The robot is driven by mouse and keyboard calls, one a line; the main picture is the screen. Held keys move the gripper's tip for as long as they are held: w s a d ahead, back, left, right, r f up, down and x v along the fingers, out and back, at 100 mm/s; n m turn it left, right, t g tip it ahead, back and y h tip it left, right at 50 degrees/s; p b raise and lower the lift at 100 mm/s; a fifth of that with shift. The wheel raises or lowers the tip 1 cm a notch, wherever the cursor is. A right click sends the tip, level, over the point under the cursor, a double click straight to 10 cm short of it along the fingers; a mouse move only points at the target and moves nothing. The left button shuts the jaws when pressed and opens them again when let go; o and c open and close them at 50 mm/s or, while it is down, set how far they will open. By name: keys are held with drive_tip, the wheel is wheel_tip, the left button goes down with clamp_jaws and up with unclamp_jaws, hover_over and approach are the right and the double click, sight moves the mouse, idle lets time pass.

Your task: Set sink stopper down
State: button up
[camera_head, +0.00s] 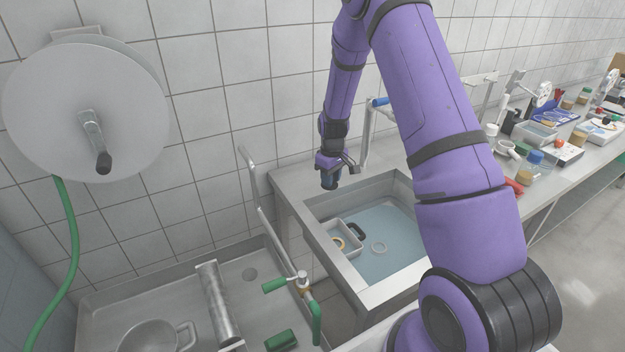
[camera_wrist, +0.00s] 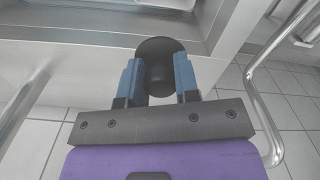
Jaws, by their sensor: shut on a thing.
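My gripper (camera_wrist: 160,82) is shut on a dark round sink stopper (camera_wrist: 160,50). In the wrist view the stopper's disc sticks out beyond the blue fingertips, and its narrower part is between them. In the head view my gripper (camera_head: 329,176) hangs over the back left rim of the sink (camera_head: 345,280). The stopper is small and hard to make out there. The gap below my gripper is hard to judge.
The sink basin holds bluish water, a small tray (camera_head: 345,224) and a pale ring (camera_head: 378,247). A faucet (camera_head: 368,135) stands behind my gripper. A crowded counter (camera_head: 560,190) extends right. A lower steel basin (camera_head: 150,300) with a green-handled valve (camera_head: 290,285) is at left.

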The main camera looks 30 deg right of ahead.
drive_tip(key=w, duration=0.2)
drive_tip(key=w+a, duration=0.1)
drive_tip(key=w, duration=0.2)
drive_tip(key=w+a, duration=0.1)
drive_tip(key=w, duration=0.1)
drive_tip(key=shift+w+a+f, duration=0.2)
drive_tip(key=shift+w+f, duration=0.15)
drive_tip(key=shift+f, duration=1.75)
drive_tip(key=shift+f, duration=0.1)
drive_tip(key=o, duration=1)
